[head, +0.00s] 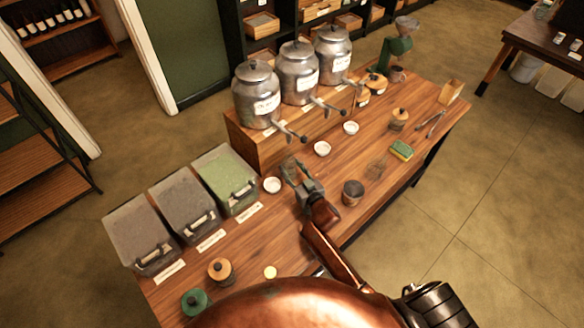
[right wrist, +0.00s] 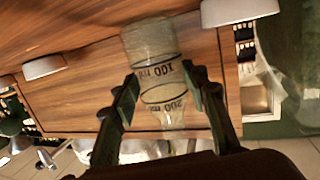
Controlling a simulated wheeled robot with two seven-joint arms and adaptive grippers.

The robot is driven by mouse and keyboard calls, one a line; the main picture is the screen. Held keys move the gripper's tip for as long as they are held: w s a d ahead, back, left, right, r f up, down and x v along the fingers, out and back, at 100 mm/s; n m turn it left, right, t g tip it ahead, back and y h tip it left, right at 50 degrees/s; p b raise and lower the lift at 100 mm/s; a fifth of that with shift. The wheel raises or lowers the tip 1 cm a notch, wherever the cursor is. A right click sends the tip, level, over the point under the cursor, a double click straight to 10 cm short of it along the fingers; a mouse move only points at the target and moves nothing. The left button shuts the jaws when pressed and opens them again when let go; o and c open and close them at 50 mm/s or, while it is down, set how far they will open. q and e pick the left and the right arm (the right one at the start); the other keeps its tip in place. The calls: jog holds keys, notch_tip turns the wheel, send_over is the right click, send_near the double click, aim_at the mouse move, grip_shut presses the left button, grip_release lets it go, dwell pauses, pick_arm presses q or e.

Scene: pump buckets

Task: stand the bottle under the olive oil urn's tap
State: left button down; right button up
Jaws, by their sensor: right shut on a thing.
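My right gripper (head: 297,178) is shut on a clear glass bottle (right wrist: 152,45), which has 100 ml and 200 ml marks. In the right wrist view its fingers (right wrist: 160,92) close around the bottle from both sides. In the head view the bottle (head: 290,168) is small and partly hidden by the gripper, in front of the wooden riser. Three metal urns stand on the riser: a left one (head: 256,92), a middle one (head: 297,70) and a right one (head: 333,52). Their taps point toward the lower right. Their labels are too small to read. My left gripper is not in view.
Grey and green bins (head: 226,175) fill the table's left. The table's front edge is near.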

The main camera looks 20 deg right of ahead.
jog(key=shift+f, duration=0.1)
jog(key=o, duration=1.1)
jog(key=shift+f, duration=0.1)
jog(key=shift+o, duration=0.3)
jog(key=shift+o, duration=0.4)
jog(key=shift+f, duration=0.1)
jog(key=o, duration=0.4)
jog(key=shift+s, duration=0.1)
jog(key=shift+f, duration=0.1)
